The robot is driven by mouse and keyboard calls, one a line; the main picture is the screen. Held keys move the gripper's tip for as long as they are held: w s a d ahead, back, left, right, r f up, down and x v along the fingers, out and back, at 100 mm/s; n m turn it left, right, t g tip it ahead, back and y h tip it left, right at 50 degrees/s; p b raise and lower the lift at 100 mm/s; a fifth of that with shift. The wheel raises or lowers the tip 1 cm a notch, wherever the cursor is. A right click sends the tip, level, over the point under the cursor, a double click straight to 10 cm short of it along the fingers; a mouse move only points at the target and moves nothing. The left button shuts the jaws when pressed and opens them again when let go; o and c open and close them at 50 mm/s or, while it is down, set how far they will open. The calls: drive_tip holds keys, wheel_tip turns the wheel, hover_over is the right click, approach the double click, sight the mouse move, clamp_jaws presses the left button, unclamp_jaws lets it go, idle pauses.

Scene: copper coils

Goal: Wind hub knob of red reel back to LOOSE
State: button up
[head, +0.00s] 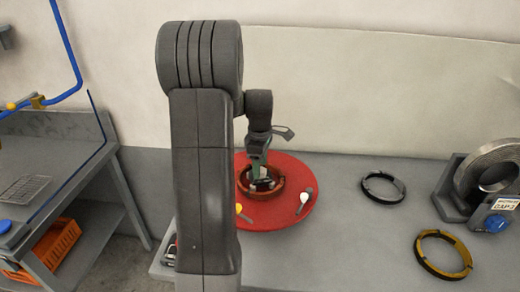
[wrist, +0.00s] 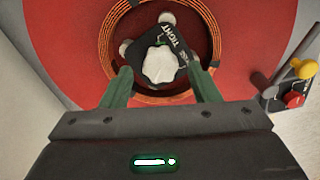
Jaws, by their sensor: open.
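The red reel (head: 285,215) is a round red disc lying on the bench; its red face (wrist: 75,60) fills much of the wrist view. A copper coil (wrist: 112,42) lies around its middle. The white hub knob (wrist: 160,65) sits on a dark square plate (wrist: 182,42) where the word TIGHT is readable; the rest of the lettering is hidden or unclear. My gripper (wrist: 163,82) is above the hub, its green fingers apart on either side of the knob's near part. I cannot tell whether they touch it. In the head view my gripper (head: 262,180) is over the reel's centre.
A black coil (head: 383,187) and a yellow-and-black coil (head: 443,254) lie on the grey bench to the right. A grey machine with a blue knob (head: 494,223) stands at the far right. A lever with a yellow ball (wrist: 305,68) is beside the reel.

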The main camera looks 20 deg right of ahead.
wheel_tip(320, 180, up, 13)
drive_tip(key=shift+b, duration=0.3)
drive_tip(key=shift+f, duration=0.1)
wheel_tip(320, 180, down, 14)
drive_tip(key=shift+r+p, duration=0.1)
drive_tip(key=shift+p, duration=0.25)
idle(0.5)
drive_tip(key=shift+r, duration=0.1)
